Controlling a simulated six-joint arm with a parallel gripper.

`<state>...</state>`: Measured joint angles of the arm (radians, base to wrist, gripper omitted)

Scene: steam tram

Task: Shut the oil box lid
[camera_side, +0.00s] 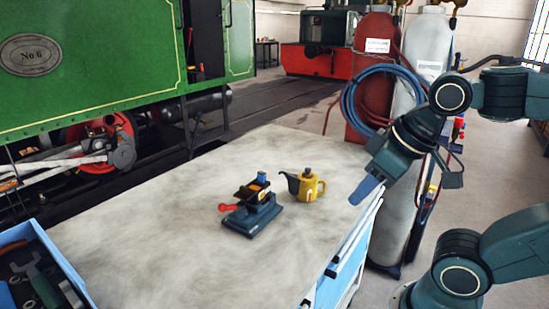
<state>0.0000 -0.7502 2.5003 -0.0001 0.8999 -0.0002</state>
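A small dark blue vise-like stand (253,217) with a red handle (229,207) sits on the workbench. It carries a small orange-brown and black piece (252,190), which looks like the oil box. A blue part (262,177) sticks up at its top. The piece is too small to tell its lid's position clearly. A yellow oil can (309,186) with a dark spout stands just right of it. My gripper (366,190) is right of the oil can, above the bench's right edge, pointing down-left and touching nothing. Its blue fingers overlap in this view, so the gap is hidden.
The pale bench top (150,225) is clear left of and in front of the stand. A blue tool tray (60,258) is at the front left. Red (374,65) and grey (428,60) gas cylinders with a blue hose stand behind my arm. A green tram (110,50) is behind.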

